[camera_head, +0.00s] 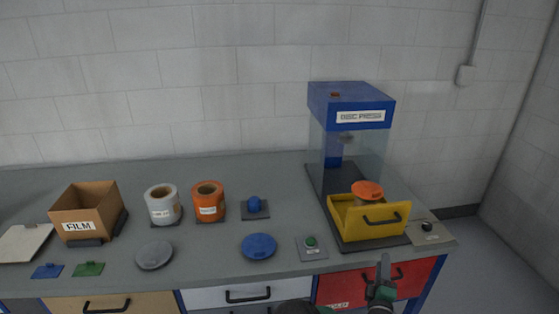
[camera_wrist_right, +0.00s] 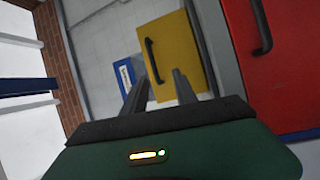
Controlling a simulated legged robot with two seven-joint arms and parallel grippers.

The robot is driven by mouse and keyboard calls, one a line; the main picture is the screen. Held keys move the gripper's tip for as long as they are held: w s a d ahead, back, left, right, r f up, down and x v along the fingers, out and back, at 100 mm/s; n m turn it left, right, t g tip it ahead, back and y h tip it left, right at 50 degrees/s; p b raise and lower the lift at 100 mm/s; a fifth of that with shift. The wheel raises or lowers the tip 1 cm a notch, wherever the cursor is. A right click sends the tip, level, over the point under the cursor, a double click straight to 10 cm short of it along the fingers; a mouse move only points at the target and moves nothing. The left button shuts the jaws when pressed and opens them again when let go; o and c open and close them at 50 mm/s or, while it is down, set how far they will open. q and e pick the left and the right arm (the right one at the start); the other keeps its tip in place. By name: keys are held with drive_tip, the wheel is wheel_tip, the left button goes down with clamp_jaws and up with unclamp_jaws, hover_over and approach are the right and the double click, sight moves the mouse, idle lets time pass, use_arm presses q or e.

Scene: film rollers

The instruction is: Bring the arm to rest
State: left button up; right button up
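My right gripper (camera_head: 384,278) is low at the front of the bench, before the red drawer (camera_head: 345,288), and touches nothing that I can see. In the right wrist view its two fingers (camera_wrist_right: 160,78) stand apart with nothing between them. The yellow drawer (camera_head: 372,228) of the press is pulled out and holds a roll with an orange lid (camera_head: 368,189). The yellow drawer's front also shows in the wrist view (camera_wrist_right: 170,62). My left gripper is not in view.
The blue-topped press (camera_head: 350,101) stands at the back right. On the bench (camera_head: 205,262) are a white roll (camera_head: 162,208), an orange roll (camera_head: 208,190), a FILM box (camera_head: 80,226), a grey disc (camera_head: 154,255), a blue disc (camera_head: 259,246) and a green button (camera_head: 310,241).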

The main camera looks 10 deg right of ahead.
drive_tip(key=s+a+f+m+g+y+p, duration=0.2)
drive_tip(key=s+a+f+m+g+y, duration=0.35)
drive_tip(key=a+m+g, duration=0.45)
drive_tip(key=s+a+r+g+y, duration=0.1)
drive_tip(key=s+a+r, duration=0.3)
drive_tip(key=s+a, duration=0.4)
drive_tip(key=s+a+r+g+y+p, duration=0.1)
drive_tip(key=s+a+r+g+y, duration=0.1)
drive_tip(key=s+a, duration=0.5)
wheel_tip(320, 180, up, 3)
drive_tip(key=shift+s+a+f+g+y, duration=0.1)
drive_tip(key=shift+s+a+g+y, duration=0.3)
drive_tip(key=shift+y, duration=0.45)
drive_tip(key=shift+a, duration=0.1)
